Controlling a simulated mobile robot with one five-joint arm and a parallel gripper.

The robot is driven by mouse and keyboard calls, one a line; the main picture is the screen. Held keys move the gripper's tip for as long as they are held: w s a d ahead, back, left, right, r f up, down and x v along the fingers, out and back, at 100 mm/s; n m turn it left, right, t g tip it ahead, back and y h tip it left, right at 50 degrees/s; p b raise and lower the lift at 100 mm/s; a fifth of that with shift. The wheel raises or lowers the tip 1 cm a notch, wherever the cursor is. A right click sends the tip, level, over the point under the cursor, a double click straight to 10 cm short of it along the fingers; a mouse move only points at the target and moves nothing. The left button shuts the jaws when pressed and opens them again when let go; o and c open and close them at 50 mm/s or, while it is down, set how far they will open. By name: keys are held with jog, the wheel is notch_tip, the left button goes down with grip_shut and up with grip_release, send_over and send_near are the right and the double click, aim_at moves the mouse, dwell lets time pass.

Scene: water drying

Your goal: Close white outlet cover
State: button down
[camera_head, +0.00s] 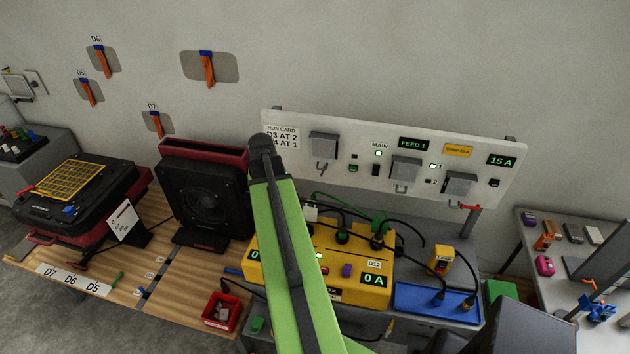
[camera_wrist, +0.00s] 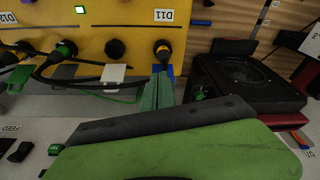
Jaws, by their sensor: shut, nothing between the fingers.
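The yellow power box (camera_head: 262,262) stands on the bench in the head view and spans the top of the wrist view (camera_wrist: 130,18). A small white cover (camera_wrist: 115,74) sticks out from the box's edge in the wrist view, apparently swung open. A white patch (camera_head: 310,214) at the box's back edge in the head view looks like the same cover. In the head view my green arm hides the gripper.
Black cables and plugs (camera_head: 377,241) crowd the box's back edge. A white wall panel (camera_head: 345,180) with grey covers stands behind it. A black fan unit (camera_head: 205,195) is at left, a blue tray (camera_head: 408,299) at right, a red bin (camera_head: 222,312) in front.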

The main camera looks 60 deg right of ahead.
jog(key=s+d+r+m+h+p, duration=0.1)
jog(key=s+d+r+m, duration=0.2)
jog(key=s+d, duration=0.7)
jog(key=b, duration=1)
send_over(310, 211)
jog(key=d, duration=0.3)
notch_tip(310, 211, down, 10)
jog(key=shift+w+d+r, duration=0.1)
jog(key=shift+w+d, duration=0.05)
jog(key=shift+d, duration=0.05)
jog(key=shift+p, duration=0.3)
